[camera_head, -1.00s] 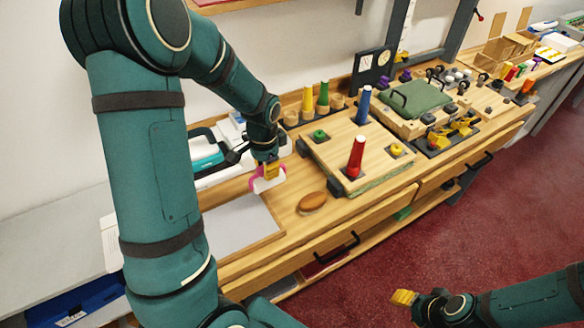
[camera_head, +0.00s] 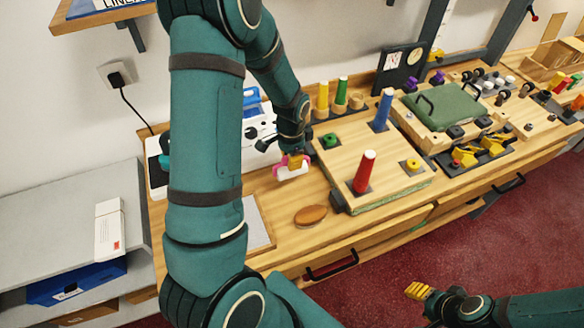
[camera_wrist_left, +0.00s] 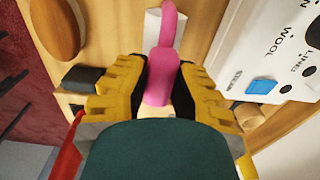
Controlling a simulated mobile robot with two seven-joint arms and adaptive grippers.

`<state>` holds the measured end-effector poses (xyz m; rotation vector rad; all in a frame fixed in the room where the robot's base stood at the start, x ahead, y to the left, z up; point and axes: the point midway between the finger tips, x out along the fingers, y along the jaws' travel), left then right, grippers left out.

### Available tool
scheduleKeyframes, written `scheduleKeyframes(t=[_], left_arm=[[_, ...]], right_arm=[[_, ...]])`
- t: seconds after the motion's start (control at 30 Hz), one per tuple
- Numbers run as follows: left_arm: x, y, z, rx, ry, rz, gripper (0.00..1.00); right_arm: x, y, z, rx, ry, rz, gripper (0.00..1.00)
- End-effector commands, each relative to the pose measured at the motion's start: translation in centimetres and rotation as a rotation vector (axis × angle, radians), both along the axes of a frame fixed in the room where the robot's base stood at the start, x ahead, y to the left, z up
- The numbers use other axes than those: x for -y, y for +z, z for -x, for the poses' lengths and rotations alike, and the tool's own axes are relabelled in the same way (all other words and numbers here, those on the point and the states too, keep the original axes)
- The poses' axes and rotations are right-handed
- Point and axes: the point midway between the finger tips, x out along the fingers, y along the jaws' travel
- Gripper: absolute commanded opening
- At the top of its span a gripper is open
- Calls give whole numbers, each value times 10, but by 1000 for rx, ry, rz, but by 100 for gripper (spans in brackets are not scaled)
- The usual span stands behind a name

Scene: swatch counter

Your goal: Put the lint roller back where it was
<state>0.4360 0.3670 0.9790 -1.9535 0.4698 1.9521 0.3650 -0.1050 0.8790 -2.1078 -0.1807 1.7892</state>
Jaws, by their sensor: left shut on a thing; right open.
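The lint roller (camera_head: 291,171) has a pink handle and a white roll. My left gripper (camera_head: 296,160) is shut on it, over the bench beside the left edge of the wooden board. I cannot tell whether the roll touches the bench top. In the left wrist view the pink handle (camera_wrist_left: 163,62) runs between the yellow fingertips of my left gripper (camera_wrist_left: 158,85), with part of the white roll behind it. My right gripper (camera_head: 418,291) is open and empty over the red floor at the lower right, away from the bench.
A brown oval brush (camera_head: 311,216) lies in front of the roller; it also shows in the left wrist view (camera_wrist_left: 55,28). A white appliance (camera_wrist_left: 268,50) marked WOOL is close by. Bare bench surrounds the brush.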

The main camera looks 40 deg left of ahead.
Motion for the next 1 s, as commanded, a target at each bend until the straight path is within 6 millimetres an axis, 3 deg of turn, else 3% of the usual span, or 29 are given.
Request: scheduleKeyframes(t=[0.4, 0.77, 0.8, 0.83, 1.0], left_arm=[[0, -41, 0, -1, 0, 0, 0], [0, -45, 0, 1, 0, 0, 0], [0, -44, 0, 1, 0, 0, 33], [0, -44, 0, 1, 0, 0, 44], [0, -44, 0, 1, 0, 0, 46]], right_arm=[[0, -3, 0, 1, 0, 1, 47], [0, -7, 0, 1, 0, 1, 47], [0, -7, 0, 0, 0, 1, 47], [0, -7, 0, 0, 0, 1, 47], [0, -6, -1, 1, 0, 1, 47]])
